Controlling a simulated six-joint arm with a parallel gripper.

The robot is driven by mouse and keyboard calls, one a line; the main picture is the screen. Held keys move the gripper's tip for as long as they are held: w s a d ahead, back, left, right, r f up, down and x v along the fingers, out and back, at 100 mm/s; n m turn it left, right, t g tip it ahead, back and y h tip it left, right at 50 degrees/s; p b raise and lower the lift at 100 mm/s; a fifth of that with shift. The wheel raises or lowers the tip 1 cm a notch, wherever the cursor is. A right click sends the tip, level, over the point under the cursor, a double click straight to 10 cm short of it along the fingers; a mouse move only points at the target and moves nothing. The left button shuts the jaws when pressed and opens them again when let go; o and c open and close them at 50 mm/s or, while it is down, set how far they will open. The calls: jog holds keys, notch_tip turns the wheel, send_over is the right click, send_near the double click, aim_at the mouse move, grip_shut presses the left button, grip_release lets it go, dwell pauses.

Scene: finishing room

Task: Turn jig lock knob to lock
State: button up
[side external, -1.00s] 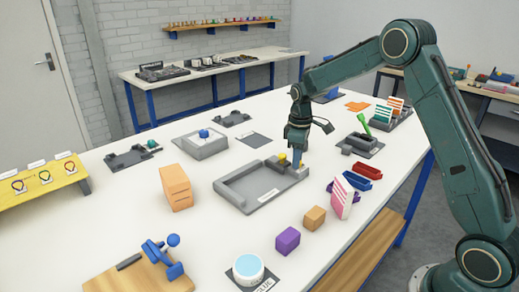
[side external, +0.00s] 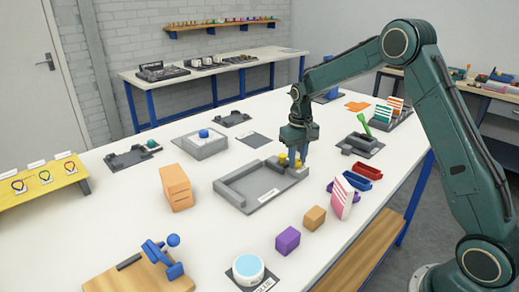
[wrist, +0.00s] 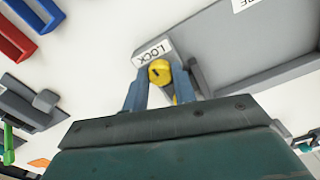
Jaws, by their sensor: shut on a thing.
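The yellow jig lock knob (wrist: 160,72) shows in the wrist view between the two blue-grey fingers of my gripper (wrist: 159,92). It has a dark mark on its top face. The white LOCK label (wrist: 152,52) is right beside it. In the side view my gripper (side external: 299,158) points down at the back right corner of the grey jig (side external: 262,188). The yellow knob (side external: 283,160) shows there, partly hidden by the fingers. My gripper is shut on the knob. A second label (wrist: 243,4) on the jig is cut off by the wrist view's edge.
Red (side external: 369,172) and blue (side external: 357,181) bins and a pink-striped piece (side external: 345,198) stand right of the jig. A grey fixture with a green handle (side external: 364,122) is behind them. An orange block (side external: 176,187) stands left. The table in front of the jig is partly clear.

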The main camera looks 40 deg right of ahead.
aim_at(297, 160)
dwell(0.3)
jog(key=o, duration=1)
jog(key=shift+r, duration=0.1)
notch_tip(297, 160, up, 14)
dwell(0.3)
